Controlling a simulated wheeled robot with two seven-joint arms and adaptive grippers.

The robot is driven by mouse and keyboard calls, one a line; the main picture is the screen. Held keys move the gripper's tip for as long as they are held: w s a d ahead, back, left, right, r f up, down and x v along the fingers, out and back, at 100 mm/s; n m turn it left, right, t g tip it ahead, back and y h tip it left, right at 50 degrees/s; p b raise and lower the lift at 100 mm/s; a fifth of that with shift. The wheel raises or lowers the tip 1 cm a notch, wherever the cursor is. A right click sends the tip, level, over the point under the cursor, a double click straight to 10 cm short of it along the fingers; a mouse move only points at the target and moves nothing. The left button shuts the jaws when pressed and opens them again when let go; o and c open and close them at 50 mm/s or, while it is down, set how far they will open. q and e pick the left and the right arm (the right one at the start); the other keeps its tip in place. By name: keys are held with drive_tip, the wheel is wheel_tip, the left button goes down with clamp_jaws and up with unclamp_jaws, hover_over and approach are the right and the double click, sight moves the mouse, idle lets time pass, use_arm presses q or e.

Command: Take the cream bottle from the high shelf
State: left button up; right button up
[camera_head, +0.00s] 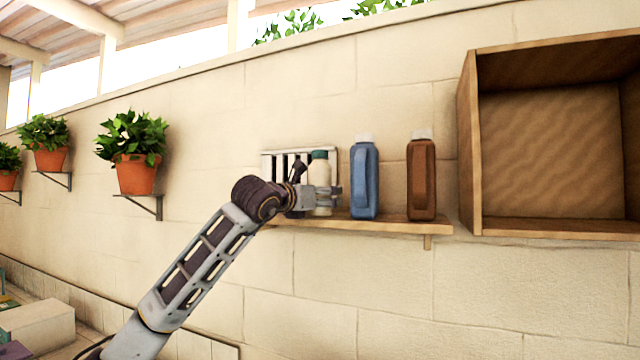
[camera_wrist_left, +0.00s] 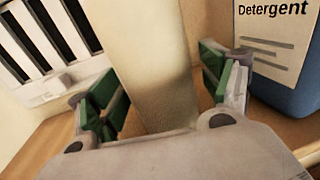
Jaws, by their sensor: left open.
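The cream bottle (camera_head: 320,171) with a dark green cap stands upright at the left part of the high wooden shelf (camera_head: 398,226). My left gripper (camera_head: 322,196) is at the bottle's lower half in the head view and partly covers it. In the left wrist view the cream bottle (camera_wrist_left: 150,65) rises between the two open fingers (camera_wrist_left: 163,92) with their green pads. A gap shows on the right side between bottle and pad; contact on the left is hard to tell. My right gripper is not in view.
A blue detergent bottle (camera_head: 364,180) stands close to the right of the cream bottle; it also shows in the left wrist view (camera_wrist_left: 292,97). A brown bottle (camera_head: 421,178) stands further right. A slatted white vent (camera_head: 283,164) is on the wall behind. An empty wooden box (camera_head: 550,150) hangs at right.

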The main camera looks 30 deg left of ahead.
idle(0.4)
use_arm(q)
drive_tip(key=c, duration=1.5)
